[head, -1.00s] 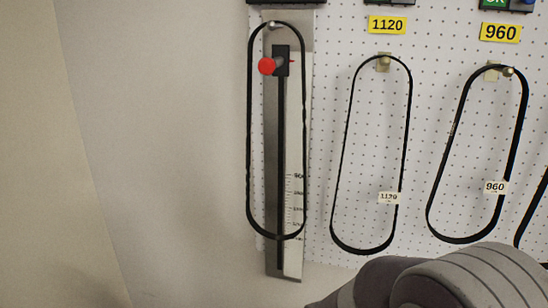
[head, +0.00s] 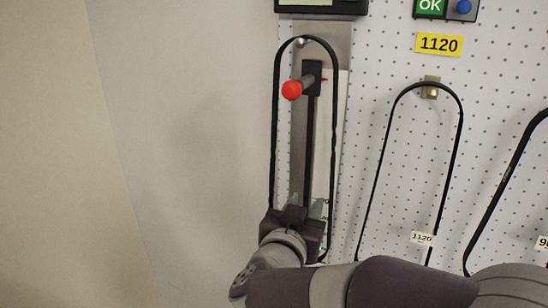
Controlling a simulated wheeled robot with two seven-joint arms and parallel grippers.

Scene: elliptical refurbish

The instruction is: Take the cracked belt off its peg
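A black belt (head: 274,130) hangs as a long loop from a small metal peg (head: 301,41) at the top of a grey measuring gauge on the wall. Cracks in it are too small to make out. My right gripper (head: 305,207) is in front of the lower part of this loop, its fingers pointing up and away from me. The fingertips stand apart, with a gap between them. My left gripper is out of view.
The gauge has a slider with a red knob (head: 291,91) sticking out inside the loop. A belt tagged 1120 (head: 459,135) hangs to the right, and another belt (head: 509,165) at the right edge. A green-screened box (head: 318,3) is above. The plain wall at left is clear.

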